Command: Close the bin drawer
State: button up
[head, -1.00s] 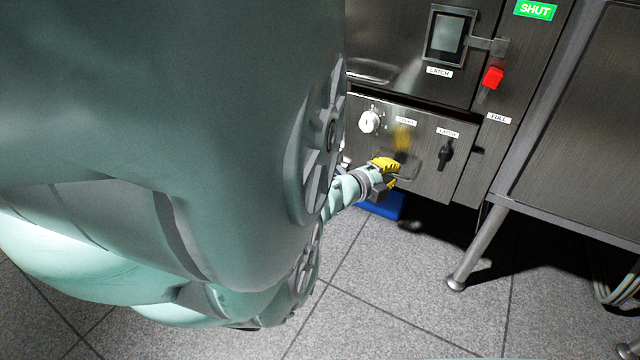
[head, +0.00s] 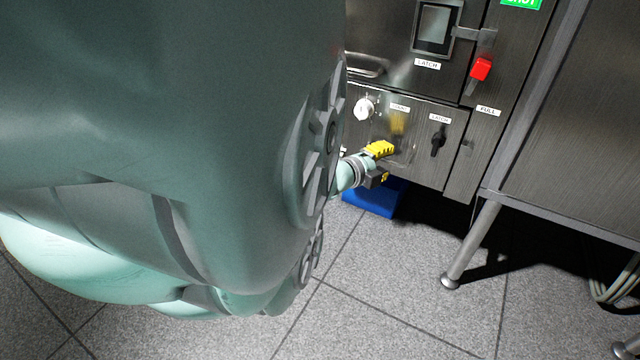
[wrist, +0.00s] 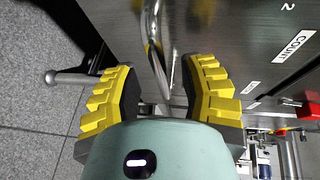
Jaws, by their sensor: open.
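The bin drawer (head: 420,157) is the lower steel front of the cabinet, with a white round knob (head: 364,108) and a black latch (head: 438,141). It looks close to flush, with a thin dark line along its top; I cannot tell whether it is fully shut. My gripper (head: 380,163) has yellow ridged fingers and is at the lower part of the drawer front. In the wrist view my gripper (wrist: 165,75) is open, with the curved metal handle (wrist: 153,40) between its fingers. Contact with the handle is unclear. My arm hides the drawer's left side.
Above the drawer is a panel with a small window (head: 436,28). A red switch (head: 480,69) is to its right. A steel table leg (head: 470,247) stands at right. A blue object (head: 368,202) lies low beneath the drawer. The tiled floor (head: 385,290) in front is clear.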

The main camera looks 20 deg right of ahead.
jog(key=v, duration=1.2)
dwell(0.5)
